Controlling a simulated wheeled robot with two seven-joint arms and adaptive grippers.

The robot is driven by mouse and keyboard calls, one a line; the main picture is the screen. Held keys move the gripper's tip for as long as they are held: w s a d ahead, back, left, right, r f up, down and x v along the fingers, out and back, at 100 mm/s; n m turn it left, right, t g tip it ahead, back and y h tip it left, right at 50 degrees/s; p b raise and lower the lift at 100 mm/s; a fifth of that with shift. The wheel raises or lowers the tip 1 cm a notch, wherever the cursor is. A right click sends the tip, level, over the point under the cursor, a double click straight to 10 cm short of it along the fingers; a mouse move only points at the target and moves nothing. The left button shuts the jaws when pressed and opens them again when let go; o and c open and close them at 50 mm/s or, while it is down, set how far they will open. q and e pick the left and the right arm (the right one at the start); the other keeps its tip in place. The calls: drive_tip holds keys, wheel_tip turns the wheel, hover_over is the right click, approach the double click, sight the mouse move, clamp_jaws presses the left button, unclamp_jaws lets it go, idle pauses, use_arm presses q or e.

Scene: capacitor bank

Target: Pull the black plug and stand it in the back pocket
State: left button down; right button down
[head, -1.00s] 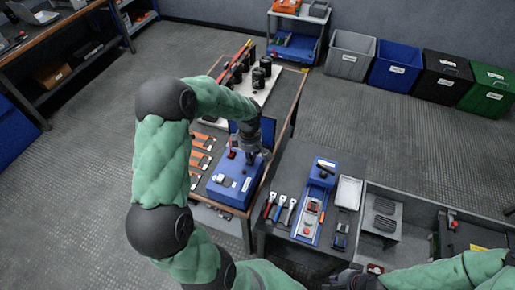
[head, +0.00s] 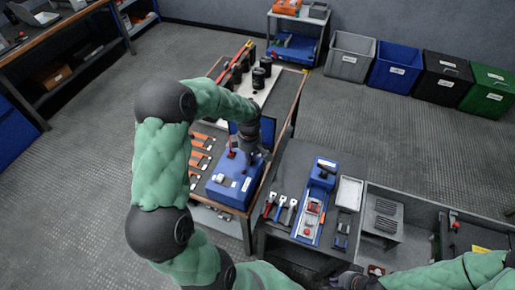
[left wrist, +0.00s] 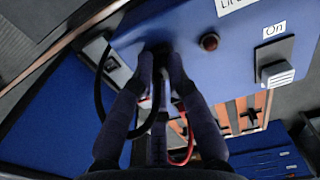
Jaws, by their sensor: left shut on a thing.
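My left gripper (head: 251,150) is at the blue box (head: 232,186) on the narrow table. In the left wrist view its fingers (left wrist: 161,62) are shut on a dark thing at the box's face, most likely the black plug, which the fingers largely hide. A black cable (left wrist: 99,88) loops to the left of the fingers, and a red cable (left wrist: 190,140) hangs to the right. I cannot tell whether the plug is still seated. My right gripper (head: 350,280) is at the bottom edge, its jaws unclear. I cannot make out the back pocket for certain.
The box face carries a dark red button (left wrist: 209,41) and a switch (left wrist: 277,72) labelled "On". Black cylinders (head: 262,72) stand at the table's far end. A blue fixture (head: 309,225), several hand tools (head: 281,208) and a white tray (head: 348,193) are on the nearer bench.

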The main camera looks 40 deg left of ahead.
use_arm(q)
drive_tip(key=shift+s+d+f, duration=0.3)
drive_tip(key=shift+s+f, duration=0.1)
drive_tip(key=shift+f, duration=0.25)
drive_tip(key=c, duration=1.2)
unclamp_jaws()
drive_tip(key=shift+o, duration=0.3)
drive_tip(key=shift+f, duration=0.15)
drive_tip(key=shift+w+a, duration=0.1)
drive_tip(key=shift+a, duration=0.05)
drive_tip(key=shift+w, duration=0.1)
drive_tip(key=shift+r, duration=0.35)
drive_tip(key=r, duration=1.2)
drive_tip(key=shift+w+a, duration=0.2)
drive_tip(key=shift+w, duration=0.05)
drive_tip(key=shift+f, duration=0.1)
